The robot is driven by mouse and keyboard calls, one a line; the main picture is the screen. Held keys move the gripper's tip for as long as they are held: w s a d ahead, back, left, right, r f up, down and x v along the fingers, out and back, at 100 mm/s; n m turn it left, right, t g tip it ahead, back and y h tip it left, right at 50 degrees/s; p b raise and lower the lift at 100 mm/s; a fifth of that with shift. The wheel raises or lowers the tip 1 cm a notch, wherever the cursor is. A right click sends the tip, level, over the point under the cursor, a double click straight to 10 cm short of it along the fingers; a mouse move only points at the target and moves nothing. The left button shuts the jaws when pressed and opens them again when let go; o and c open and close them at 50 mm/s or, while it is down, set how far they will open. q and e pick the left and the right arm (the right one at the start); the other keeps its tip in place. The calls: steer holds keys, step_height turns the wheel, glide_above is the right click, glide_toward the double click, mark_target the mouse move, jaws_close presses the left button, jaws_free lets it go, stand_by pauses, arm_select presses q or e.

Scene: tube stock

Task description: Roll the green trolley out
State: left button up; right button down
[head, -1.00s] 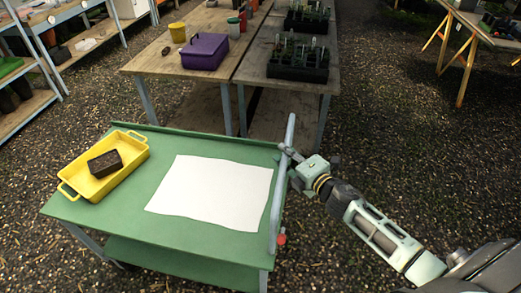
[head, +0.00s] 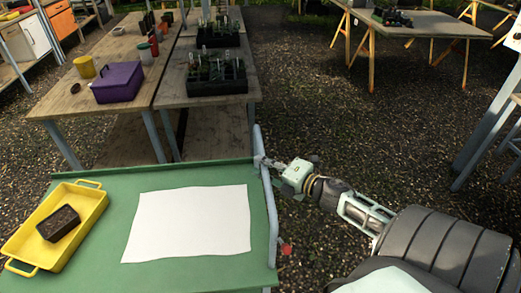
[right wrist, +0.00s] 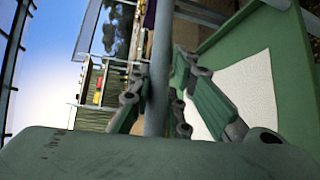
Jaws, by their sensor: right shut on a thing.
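The green trolley (head: 190,171) stands in front of me on the gravel. Its pale grey handle bar (head: 271,215) runs along its right side. My right gripper (head: 266,163) is shut on the far part of this bar. In the right wrist view the bar (right wrist: 158,75) passes between the fingers (right wrist: 155,100). A white sheet (head: 188,223) and a yellow tray (head: 22,242) lie on the trolley top. A dark brown block (head: 58,223) lies in the tray. The trolley's lower shelf and wheels are out of view. My left gripper is not in view.
Wooden tables (head: 187,120) stand just beyond the trolley, with a purple box (head: 118,82) and a black plant crate (head: 216,80). A trestle table (head: 425,24) is at the back right. Open gravel (head: 310,105) lies between. A grey-legged stand (head: 487,125) is at the right edge.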

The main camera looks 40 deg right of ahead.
steer(key=c, duration=1.6)
jaws_free()
steer(key=shift+c, duration=0.2)
steer(key=v, duration=1.2)
